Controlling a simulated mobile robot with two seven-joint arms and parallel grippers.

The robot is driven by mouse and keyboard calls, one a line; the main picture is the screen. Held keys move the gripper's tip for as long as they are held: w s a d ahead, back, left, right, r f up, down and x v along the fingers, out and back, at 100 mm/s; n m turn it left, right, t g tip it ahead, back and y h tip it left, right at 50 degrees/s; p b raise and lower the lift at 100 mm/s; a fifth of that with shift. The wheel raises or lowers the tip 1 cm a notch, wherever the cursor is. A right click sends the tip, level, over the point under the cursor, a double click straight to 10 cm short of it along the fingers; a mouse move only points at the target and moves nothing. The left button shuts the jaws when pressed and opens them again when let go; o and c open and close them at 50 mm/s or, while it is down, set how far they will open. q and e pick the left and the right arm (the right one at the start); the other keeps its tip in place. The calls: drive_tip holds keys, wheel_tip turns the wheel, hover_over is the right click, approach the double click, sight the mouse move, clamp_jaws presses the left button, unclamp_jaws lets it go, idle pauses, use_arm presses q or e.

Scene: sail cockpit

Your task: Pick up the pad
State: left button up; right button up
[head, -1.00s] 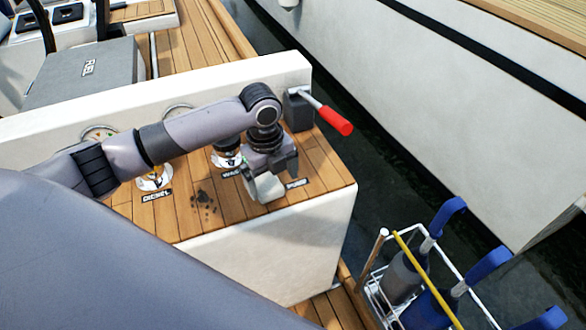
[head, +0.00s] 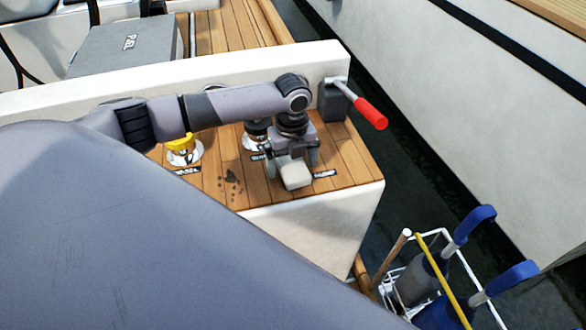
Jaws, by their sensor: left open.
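A small pale grey block, which looks like the pad (head: 296,174), is at the front part of the wooden cockpit top. My left gripper (head: 292,163) points down over it with its fingers open, one on each side of the block. The gripper hides the back of the pad. I cannot tell whether the fingers touch it. My right gripper is not in view.
A yellow cap (head: 181,143), a dark filler fitting (head: 257,132) and dark smudges (head: 231,178) are on the wooden top (head: 345,155). A red-handled lever (head: 370,113) stands at right. A wire rack (head: 387,285) holds blue-handled tools below right.

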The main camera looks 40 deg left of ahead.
sight(292, 164)
use_arm(q)
drive_tip(key=c, duration=1.1)
drive_tip(key=shift+r, duration=0.15)
wheel_tip(292, 164, up, 20)
drive_tip(key=shift+f+p, duration=0.1)
drive_tip(key=shift+p, duration=0.5)
drive_tip(key=shift+o, duration=0.4)
